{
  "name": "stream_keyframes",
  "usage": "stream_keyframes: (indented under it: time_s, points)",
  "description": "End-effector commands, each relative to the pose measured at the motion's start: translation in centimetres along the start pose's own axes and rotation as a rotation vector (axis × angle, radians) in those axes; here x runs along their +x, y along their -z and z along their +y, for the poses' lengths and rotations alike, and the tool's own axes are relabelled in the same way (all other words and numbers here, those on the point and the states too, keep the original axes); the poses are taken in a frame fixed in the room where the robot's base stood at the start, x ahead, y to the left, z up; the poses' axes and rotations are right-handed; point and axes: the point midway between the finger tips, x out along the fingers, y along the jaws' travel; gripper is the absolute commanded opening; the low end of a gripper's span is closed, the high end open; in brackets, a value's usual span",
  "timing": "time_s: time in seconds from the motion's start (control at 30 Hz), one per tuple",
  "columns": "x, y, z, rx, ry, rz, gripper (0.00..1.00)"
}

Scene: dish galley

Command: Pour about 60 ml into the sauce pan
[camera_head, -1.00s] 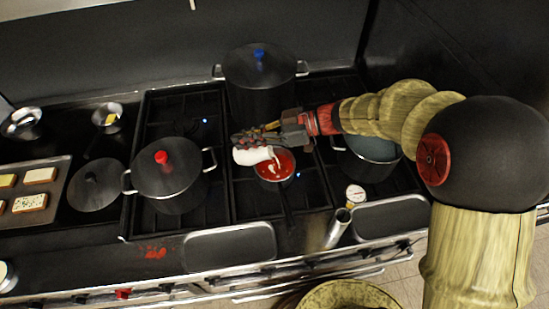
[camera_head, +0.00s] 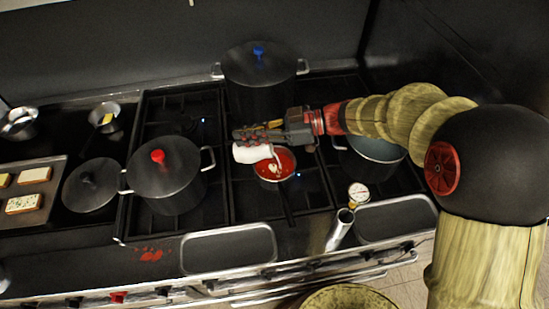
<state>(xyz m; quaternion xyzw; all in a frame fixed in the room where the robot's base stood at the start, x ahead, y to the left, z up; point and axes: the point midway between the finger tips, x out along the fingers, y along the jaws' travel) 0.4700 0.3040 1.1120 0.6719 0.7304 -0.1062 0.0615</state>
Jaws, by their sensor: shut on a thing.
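The sauce pan (camera_head: 284,174) sits on the stove's front middle grate. Red sauce fills it, with a pale streak on the surface. My gripper (camera_head: 245,138) is shut on a small white jug (camera_head: 246,153). The jug is tilted far over toward the right, its mouth above the left part of the pan. A pale thread of liquid appears to run from its mouth into the sauce. The fingers hide the jug's upper side, and the level inside it cannot be seen.
A pot with a red-knobbed lid (camera_head: 170,178) stands left of the pan. A taller blue-knobbed pot (camera_head: 258,85) stands behind it. An open pot (camera_head: 370,158) is at right under my arm. A metal cylinder (camera_head: 340,229) and a dial thermometer (camera_head: 359,193) are at front right.

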Motion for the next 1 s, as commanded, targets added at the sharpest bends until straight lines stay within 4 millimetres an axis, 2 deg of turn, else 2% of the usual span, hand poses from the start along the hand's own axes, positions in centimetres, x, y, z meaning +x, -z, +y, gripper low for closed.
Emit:
stream_keyframes:
  time_s: [1.0]
  points:
    - [-1.1,0.4,0.1,0.001,0.007,0.106,0.0]
